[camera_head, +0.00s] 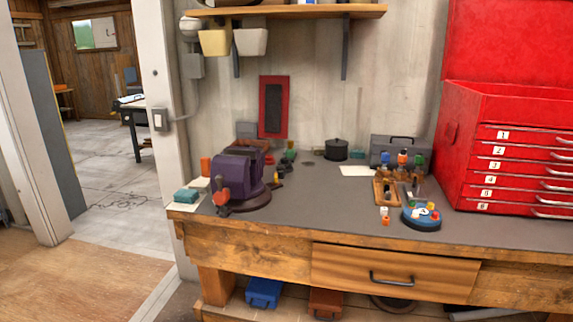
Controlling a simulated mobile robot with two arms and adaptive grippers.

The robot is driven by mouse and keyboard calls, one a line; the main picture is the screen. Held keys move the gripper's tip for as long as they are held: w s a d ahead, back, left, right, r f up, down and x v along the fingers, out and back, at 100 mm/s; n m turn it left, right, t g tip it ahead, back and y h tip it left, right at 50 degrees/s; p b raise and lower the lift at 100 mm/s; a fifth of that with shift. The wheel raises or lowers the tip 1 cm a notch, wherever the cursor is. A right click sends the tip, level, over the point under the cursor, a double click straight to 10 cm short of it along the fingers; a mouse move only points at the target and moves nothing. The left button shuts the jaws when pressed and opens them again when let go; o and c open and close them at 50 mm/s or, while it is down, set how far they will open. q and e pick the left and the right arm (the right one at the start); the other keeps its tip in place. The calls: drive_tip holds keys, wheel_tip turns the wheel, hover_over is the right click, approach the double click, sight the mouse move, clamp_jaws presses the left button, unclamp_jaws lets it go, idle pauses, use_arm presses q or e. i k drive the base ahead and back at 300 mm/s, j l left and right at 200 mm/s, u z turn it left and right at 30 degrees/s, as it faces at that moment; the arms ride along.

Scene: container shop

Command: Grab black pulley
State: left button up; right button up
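No clear black pulley can be made out. A black round lidded-looking object (336,150) stands at the back of the workbench, left of the grey toolbox; I cannot tell if it is the pulley. A dark round shape (393,303) shows partly on the shelf under the bench drawer, and it could also be the pulley. Neither of my grippers is in view.
The wooden workbench (300,225) has a purple vise (236,180), a blue round tray (421,224) and a grey toolbox (388,151). A red drawer cabinet (470,150) stands at right. The bench's middle is mostly clear. A doorway opens at left.

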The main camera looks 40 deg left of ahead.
sight(285, 161)
drive_tip(key=i+l, duration=0.1)
drive_tip(key=i, duration=0.25)
drive_tip(key=i+u, duration=0.15)
drive_tip(key=u, duration=1.15)
